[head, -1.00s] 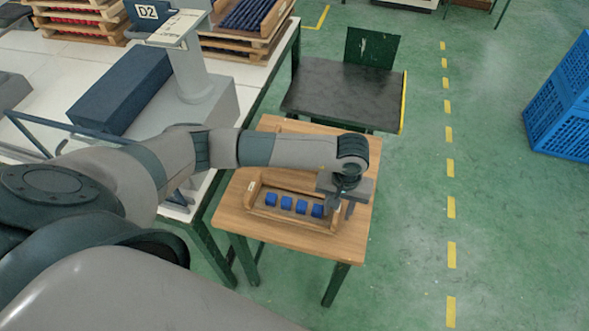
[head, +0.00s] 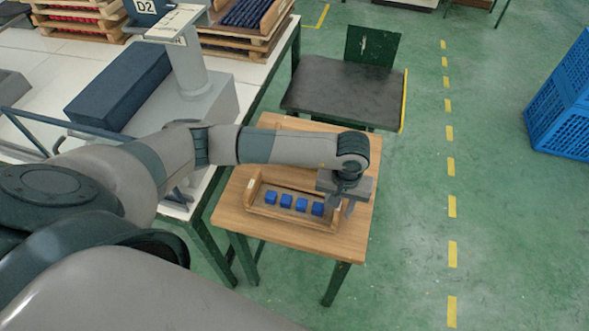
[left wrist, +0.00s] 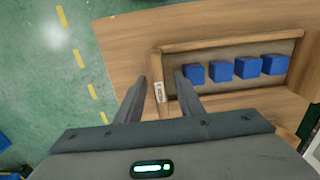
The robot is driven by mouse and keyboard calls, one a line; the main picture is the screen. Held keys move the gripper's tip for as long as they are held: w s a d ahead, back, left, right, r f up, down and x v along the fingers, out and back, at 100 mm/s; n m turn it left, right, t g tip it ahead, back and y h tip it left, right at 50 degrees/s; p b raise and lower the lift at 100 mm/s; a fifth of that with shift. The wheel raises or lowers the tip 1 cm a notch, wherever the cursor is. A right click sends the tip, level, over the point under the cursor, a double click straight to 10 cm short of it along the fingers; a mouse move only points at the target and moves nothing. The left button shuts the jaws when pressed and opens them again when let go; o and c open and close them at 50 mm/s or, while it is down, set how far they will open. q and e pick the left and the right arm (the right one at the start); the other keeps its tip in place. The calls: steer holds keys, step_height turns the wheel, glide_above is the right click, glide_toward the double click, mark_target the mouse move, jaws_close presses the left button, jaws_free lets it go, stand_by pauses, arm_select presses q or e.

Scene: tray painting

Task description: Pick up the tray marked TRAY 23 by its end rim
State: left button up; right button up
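A shallow wooden tray (head: 288,220) lies on the small wooden table, with several blue cubes (head: 286,201) in a row inside. In the left wrist view the tray's end rim (left wrist: 158,70) carries a small white label (left wrist: 159,91), too small to read surely. My left gripper (head: 342,208) is at the tray's right end in the head view. It is open; in the left wrist view its fingers (left wrist: 162,78) stand on either side of the end rim, with gaps showing. The right gripper is not in view.
The wooden table (head: 230,215) has bare top around the tray. A dark-topped table (head: 345,92) stands behind it. A white bench (head: 60,60) at left holds stacked wooden trays (head: 240,42) and a dark blue block (head: 120,85). Blue crates (head: 562,115) stand far right; the green floor between is clear.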

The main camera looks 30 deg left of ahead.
arm_select(q)
jaws_close()
steer(key=shift+r, duration=0.1)
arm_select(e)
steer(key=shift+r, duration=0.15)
